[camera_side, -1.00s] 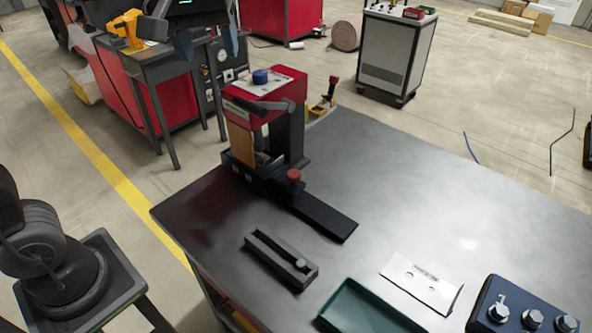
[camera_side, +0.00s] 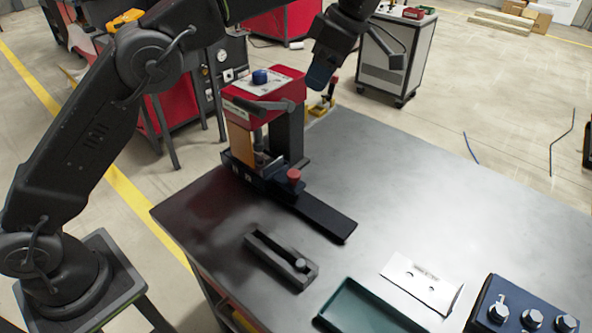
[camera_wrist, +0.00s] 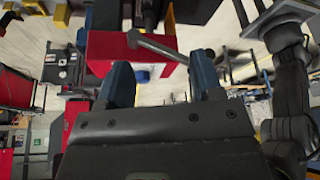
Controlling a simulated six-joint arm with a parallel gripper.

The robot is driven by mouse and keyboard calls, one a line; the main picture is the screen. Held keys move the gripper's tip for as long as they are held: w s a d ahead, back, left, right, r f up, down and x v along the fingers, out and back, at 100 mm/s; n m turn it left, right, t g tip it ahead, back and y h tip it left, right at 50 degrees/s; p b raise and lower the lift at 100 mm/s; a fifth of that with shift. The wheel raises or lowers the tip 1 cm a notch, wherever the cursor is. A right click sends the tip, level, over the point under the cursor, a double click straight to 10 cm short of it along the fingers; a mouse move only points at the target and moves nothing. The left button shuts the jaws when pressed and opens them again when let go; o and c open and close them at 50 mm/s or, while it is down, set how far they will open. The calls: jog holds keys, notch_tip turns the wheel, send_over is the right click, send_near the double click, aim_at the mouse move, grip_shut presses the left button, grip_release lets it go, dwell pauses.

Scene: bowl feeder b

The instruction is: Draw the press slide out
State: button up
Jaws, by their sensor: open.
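The red and black press (camera_side: 262,120) stands at the far left corner of the dark table, with a blue knob on top and a lever across its front. Its black slide (camera_side: 318,213) lies in a rail reaching forward over the table, with a red knob (camera_side: 294,175) near the press end. My gripper (camera_side: 320,76) is in the air above and right of the press, apart from it. In the wrist view its two blue fingers (camera_wrist: 163,85) are spread and empty. The press's red top (camera_wrist: 105,50) and its lever show beyond them. The slide cannot be made out in the wrist view.
A black grooved block (camera_side: 281,260) lies in front of the rail. A green tray (camera_side: 345,312), a white card (camera_side: 422,283) and a blue box with metal knobs (camera_side: 520,312) are at the near right. The table's back right is clear.

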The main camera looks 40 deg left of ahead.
send_near(295, 173)
jog(key=x, duration=0.9)
dwell(0.4)
grip_shut()
dwell(0.3)
